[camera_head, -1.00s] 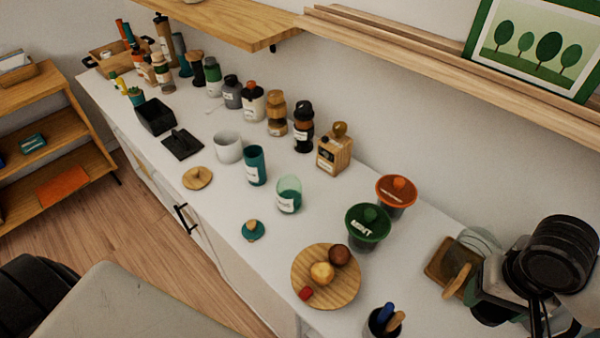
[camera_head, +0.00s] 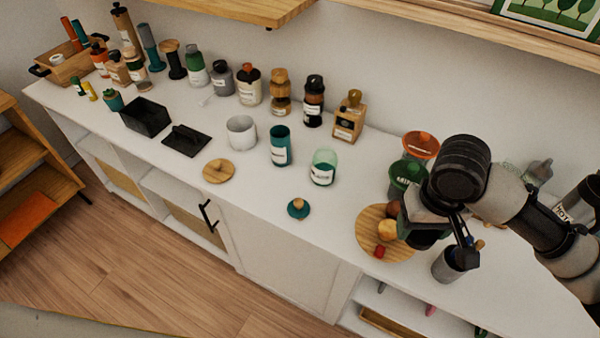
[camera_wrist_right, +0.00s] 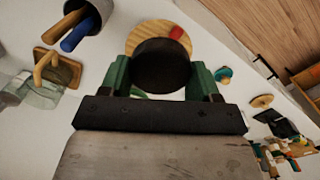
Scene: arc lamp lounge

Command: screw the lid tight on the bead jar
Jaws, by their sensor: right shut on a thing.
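My right gripper (camera_head: 440,235) is over the right end of the counter, beside the round wooden board. In the right wrist view its green fingers (camera_wrist_right: 163,78) are shut on a dark round thing (camera_wrist_right: 162,62), which could be a lid or jar top. Which vessel is the bead jar I cannot tell; the labels are too small to read. A clear jar with teal contents (camera_head: 323,167) stands open mid-counter. A teal lid with a wooden knob (camera_head: 298,208) lies in front of it. A green-topped jar (camera_head: 407,173) is partly behind my gripper. My left gripper is not in view.
The round wooden board (camera_head: 372,222) holds fruit and a red piece (camera_head: 379,252). A cup of utensils (camera_head: 449,265) stands right of it. A teal tumbler (camera_head: 280,146) and white pot (camera_head: 242,132) stand left.

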